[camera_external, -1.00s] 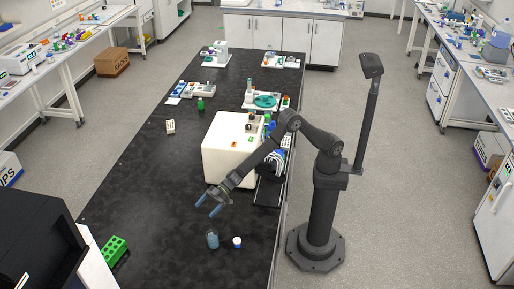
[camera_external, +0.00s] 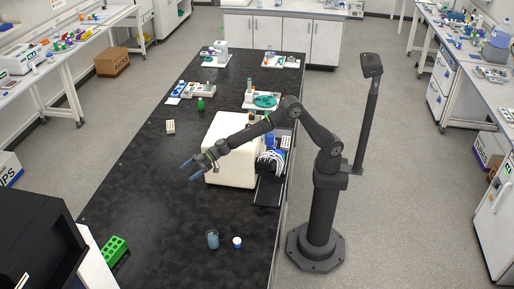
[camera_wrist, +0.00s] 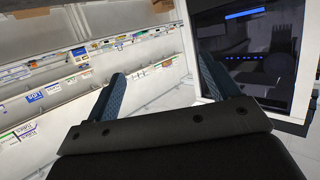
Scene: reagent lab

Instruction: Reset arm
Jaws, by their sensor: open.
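My gripper (camera_external: 190,169) is open and empty. In the external view it is held above the black bench, at the left front side of the white box-shaped machine (camera_external: 229,172). In the wrist view my gripper (camera_wrist: 165,75) shows two blue fingers spread wide with nothing between them. That view looks out level across the room rather than down at the bench.
A beaker with blue liquid (camera_external: 212,240) and a small white bottle with a blue cap (camera_external: 237,242) stand on the black bench (camera_external: 165,215). A green rack (camera_external: 114,250) is at front left. A dark-screened device (camera_wrist: 255,55) shows in the wrist view.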

